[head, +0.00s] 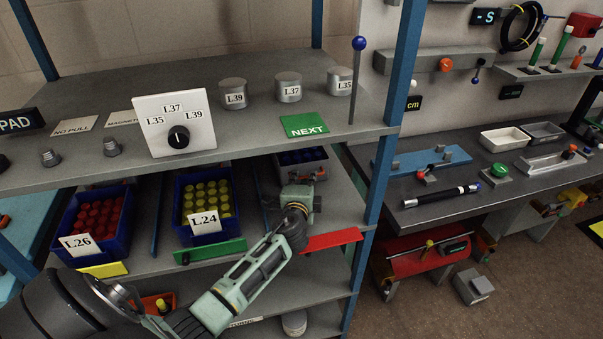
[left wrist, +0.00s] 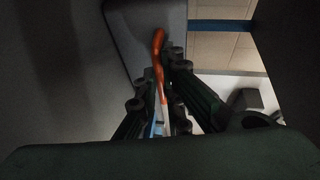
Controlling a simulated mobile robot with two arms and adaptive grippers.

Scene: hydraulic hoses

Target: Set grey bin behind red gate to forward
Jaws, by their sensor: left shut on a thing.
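The red gate (head: 332,240) is a flat bar at the front of the middle shelf, right of the L24 bin. I cannot tell what the strip belongs to. My right gripper is not in view.
Blue bins L26 (head: 70,238) and L24 (head: 190,232) stand to the left, behind a yellow gate (head: 103,270) and a green gate (head: 211,252). The upper shelf (head: 240,130) lies above my gripper. A blue post (head: 379,170) stands to the right.

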